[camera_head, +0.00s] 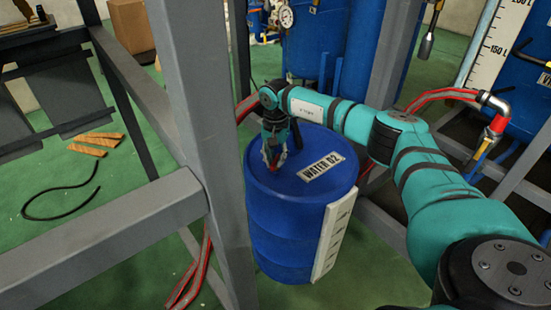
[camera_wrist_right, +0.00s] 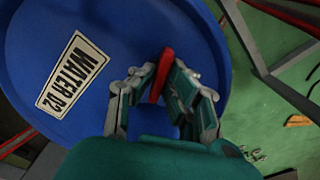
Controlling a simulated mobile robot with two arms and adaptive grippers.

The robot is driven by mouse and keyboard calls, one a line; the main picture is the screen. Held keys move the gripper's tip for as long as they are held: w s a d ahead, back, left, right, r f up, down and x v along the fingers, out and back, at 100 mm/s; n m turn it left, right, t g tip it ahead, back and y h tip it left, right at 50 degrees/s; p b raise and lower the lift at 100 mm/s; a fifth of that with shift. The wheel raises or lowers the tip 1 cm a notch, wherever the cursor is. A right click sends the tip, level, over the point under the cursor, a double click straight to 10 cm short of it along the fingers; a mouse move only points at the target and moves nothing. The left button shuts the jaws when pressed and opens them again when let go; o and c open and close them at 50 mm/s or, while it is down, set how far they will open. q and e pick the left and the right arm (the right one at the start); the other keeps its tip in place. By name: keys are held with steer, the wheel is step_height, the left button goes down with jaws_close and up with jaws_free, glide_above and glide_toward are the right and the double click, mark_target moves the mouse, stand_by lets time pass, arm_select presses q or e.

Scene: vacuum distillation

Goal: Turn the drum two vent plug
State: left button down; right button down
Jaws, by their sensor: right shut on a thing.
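The blue drum (camera_head: 290,235) labelled "WATER 02" stands on the green floor behind a grey frame post. Its label (camera_head: 320,166) lies on the lid, and it also shows in the right wrist view (camera_wrist_right: 72,75). My right gripper (camera_head: 273,165) reaches down onto the left part of the drum lid. In the right wrist view its fingers (camera_wrist_right: 160,88) are shut on a red vent plug (camera_wrist_right: 164,66) near the lid's edge. The lower part of the plug is hidden between the fingers. My left gripper is not in view.
A thick grey frame post (camera_head: 205,130) and a crossbeam (camera_head: 100,236) stand close on the left of the drum. Red hoses (camera_head: 190,285) hang by the post. A pipe with a red fitting (camera_head: 494,122) and a scaled blue tank (camera_head: 525,75) are at right.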

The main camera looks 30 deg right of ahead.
mark_target(276, 159)
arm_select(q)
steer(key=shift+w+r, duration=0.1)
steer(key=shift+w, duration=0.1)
arm_select(e)
steer(key=c, duration=1.4)
jaws_free()
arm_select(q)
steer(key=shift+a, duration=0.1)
arm_select(e)
steer(key=shift+o, duration=0.2)
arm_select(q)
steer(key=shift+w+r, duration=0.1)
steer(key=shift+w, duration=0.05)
arm_select(e)
steer(key=shift+r, duration=0.1)
step_height(276, 159, up, 12)
